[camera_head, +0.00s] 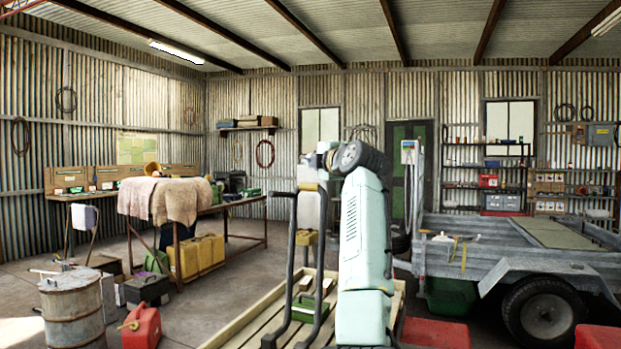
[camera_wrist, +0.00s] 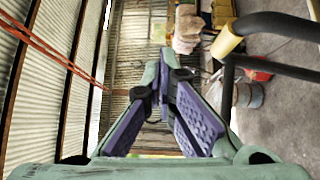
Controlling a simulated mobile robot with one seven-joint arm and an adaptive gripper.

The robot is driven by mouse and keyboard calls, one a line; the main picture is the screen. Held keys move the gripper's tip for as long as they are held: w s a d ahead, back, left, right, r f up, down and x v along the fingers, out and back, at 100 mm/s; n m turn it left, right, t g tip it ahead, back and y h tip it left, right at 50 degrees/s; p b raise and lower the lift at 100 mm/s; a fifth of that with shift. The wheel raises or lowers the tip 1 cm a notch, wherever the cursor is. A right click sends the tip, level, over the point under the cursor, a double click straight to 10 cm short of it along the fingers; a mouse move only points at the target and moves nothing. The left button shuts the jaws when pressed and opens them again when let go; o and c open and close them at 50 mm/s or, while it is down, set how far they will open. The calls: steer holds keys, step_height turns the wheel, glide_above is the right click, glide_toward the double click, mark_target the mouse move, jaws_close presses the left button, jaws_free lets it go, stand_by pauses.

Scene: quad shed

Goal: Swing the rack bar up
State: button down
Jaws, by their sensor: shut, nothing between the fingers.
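The rack bar shows as black tubing in the head view (camera_head: 289,262), standing up from low near the pallet, left of my arm. In the wrist view a black bar (camera_wrist: 275,24) with a yellow sleeve (camera_wrist: 227,42) at its end lies at the upper right, with more black tubing below it. My gripper (camera_wrist: 162,88) fills the middle of the wrist view, its purple-padded fingers closed together and empty. The fingers are left of the yellow sleeve in that view and appear apart from it. In the head view my arm hides part of the area around the bar.
A grey trailer (camera_head: 480,262) stands at the right, with a red box (camera_head: 436,333) in front. A wooden pallet (camera_head: 243,326) lies below the tubing. A rusty drum (camera_head: 72,312) and red fuel can (camera_head: 141,327) stand at the left. Open floor lies between them and the pallet.

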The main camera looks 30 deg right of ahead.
steer(key=shift+s+a+r+b, duration=0.15)
steer(key=shift+s+r, duration=0.25)
steer(key=shift+s, duration=0.3)
steer(key=shift+s+d+r+b, duration=0.1)
steer(key=shift+s+r, duration=0.25)
steer(key=shift+s, duration=0.35)
steer(key=shift+s+a+r+b, duration=0.15)
steer(key=shift+s+r, duration=0.25)
steer(key=shift+s, duration=0.3)
steer(key=shift+d, duration=0.1)
